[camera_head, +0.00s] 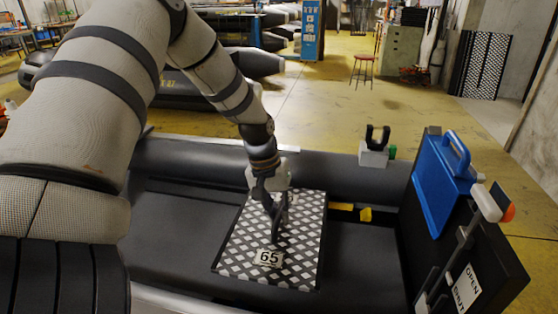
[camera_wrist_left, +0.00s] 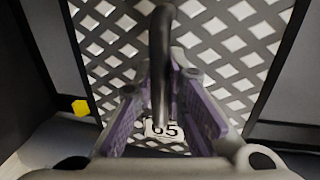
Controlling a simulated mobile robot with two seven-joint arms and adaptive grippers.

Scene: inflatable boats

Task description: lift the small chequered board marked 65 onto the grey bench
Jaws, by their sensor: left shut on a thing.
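The small chequered board (camera_head: 300,235), black and white with a white plate (camera_head: 269,257) reading 65, is inside the dark grey boat. Its pattern also fills much of the left wrist view (camera_wrist_left: 110,45). My left gripper (camera_head: 278,228) is over the middle of the board, above the number plate. In the left wrist view its purple-lined fingers (camera_wrist_left: 162,95) are closed around a dark upright bar (camera_wrist_left: 161,40), seemingly the board's handle. I cannot tell whether the board is resting or slightly raised. I cannot tell for sure which dark grey surface is the grey bench. My right gripper is out of view.
The boat's rounded side tube (camera_head: 190,157) runs behind the board. A black fork-shaped holder (camera_head: 377,138) stands on it. At right, a dark panel (camera_head: 480,260) carries a blue case (camera_head: 438,185) and an OPEN/SHUT lever. A yellow piece (camera_head: 365,214) is just right of the board.

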